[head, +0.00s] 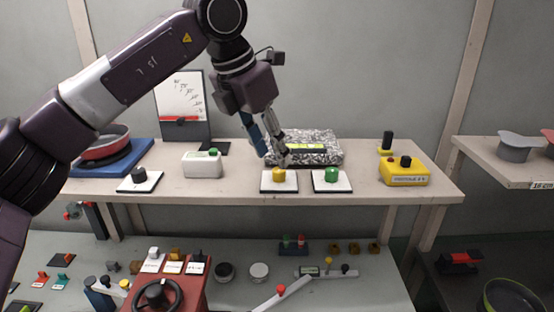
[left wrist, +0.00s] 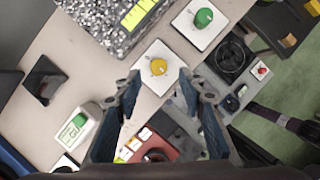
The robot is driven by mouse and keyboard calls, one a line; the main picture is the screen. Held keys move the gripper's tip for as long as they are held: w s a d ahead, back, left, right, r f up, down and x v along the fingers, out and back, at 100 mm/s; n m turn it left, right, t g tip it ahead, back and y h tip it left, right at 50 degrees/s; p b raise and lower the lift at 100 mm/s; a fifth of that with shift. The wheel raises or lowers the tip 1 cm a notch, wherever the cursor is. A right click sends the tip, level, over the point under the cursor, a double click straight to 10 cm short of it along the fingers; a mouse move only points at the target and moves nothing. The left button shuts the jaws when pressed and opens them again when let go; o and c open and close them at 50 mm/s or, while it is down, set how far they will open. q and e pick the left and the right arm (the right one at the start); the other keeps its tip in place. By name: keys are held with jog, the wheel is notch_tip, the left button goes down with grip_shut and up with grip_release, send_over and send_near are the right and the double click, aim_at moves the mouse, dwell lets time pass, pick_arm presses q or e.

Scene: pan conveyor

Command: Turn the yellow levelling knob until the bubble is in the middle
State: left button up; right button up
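The yellow levelling knob (head: 278,175) sits on a white square plate on the upper bench; it also shows in the left wrist view (left wrist: 158,67). The spirit level (head: 306,148), with a yellow-green vial (left wrist: 138,14), lies on the speckled granite block (head: 325,157) behind the knob. The bubble is too small to make out. My left gripper (head: 276,161) points down just above and behind the yellow knob. In the left wrist view its fingers (left wrist: 158,84) are open and apart, with the knob showing between and beyond the tips. My right gripper is not in view.
A green knob (head: 331,174) on a white plate stands close to the right of the yellow one. A white box (head: 202,165), a black knob (head: 139,174) and a yellow box (head: 404,174) are also on the bench. The bench between the green knob and yellow box is clear.

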aim_at(279, 169)
pick_arm(q)
jog(key=p+x, duration=0.1)
jog(key=x, duration=0.3)
jog(key=shift+w, duration=0.15)
jog(key=shift+w+f, duration=0.15)
jog(key=shift+f, duration=0.15)
jog(key=shift+d+f, duration=0.1)
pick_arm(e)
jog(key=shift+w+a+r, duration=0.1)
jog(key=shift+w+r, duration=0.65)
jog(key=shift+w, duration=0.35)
pick_arm(q)
jog(key=shift+c, duration=0.3)
